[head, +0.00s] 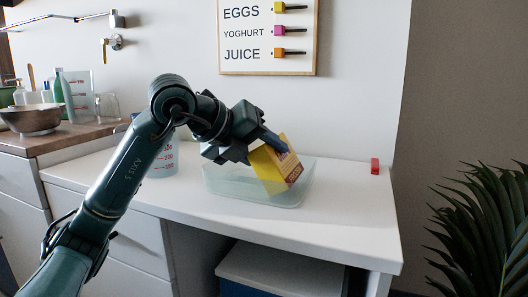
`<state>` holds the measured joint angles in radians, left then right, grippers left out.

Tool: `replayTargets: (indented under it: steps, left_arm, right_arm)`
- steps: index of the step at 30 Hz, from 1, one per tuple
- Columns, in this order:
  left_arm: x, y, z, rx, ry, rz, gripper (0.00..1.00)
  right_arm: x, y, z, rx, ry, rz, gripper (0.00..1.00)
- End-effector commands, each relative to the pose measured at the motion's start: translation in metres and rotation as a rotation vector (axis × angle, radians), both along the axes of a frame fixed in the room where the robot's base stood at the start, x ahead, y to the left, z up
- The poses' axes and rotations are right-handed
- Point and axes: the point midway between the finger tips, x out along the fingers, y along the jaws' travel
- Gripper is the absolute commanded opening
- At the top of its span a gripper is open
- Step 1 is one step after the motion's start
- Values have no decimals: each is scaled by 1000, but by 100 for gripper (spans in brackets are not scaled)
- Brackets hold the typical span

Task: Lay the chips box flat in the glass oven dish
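The yellow chips box (272,172) is tilted, with its lower end in or just over the glass oven dish (222,184). The dish is a clear, pale green rectangular container on the white counter. My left gripper (268,147) reaches in from the left and is shut on the upper end of the box. The arm and gripper hide part of the dish's back rim and the far finger. I cannot tell whether the box touches the dish floor. My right gripper is not in view.
A clear measuring jug (163,160) stands left of the dish, partly behind my arm. A small red object (375,166) sits at the counter's back right. A metal bowl (32,119) and bottles are at far left. The counter (345,200) right of the dish is clear.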

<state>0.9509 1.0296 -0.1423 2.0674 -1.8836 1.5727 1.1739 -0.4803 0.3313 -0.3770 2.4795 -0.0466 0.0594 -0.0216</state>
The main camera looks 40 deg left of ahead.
Motion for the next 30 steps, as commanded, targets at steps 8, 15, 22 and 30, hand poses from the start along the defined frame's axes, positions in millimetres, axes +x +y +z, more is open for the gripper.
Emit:
replayTargets:
  steps: [8, 15, 22, 30]
  left_arm:
    - [0, 0, 0, 0, 0, 0, 66]
    - [0, 0, -1, 1, 4, 0, 66]
    - [-18, 7, 14, 3, 1, 2, 66]
    - [-65, 23, 47, 5, 1, 5, 66]
  right_arm:
    - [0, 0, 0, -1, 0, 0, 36]
    - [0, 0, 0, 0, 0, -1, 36]
    - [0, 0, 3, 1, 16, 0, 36]
    - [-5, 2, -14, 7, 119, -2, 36]
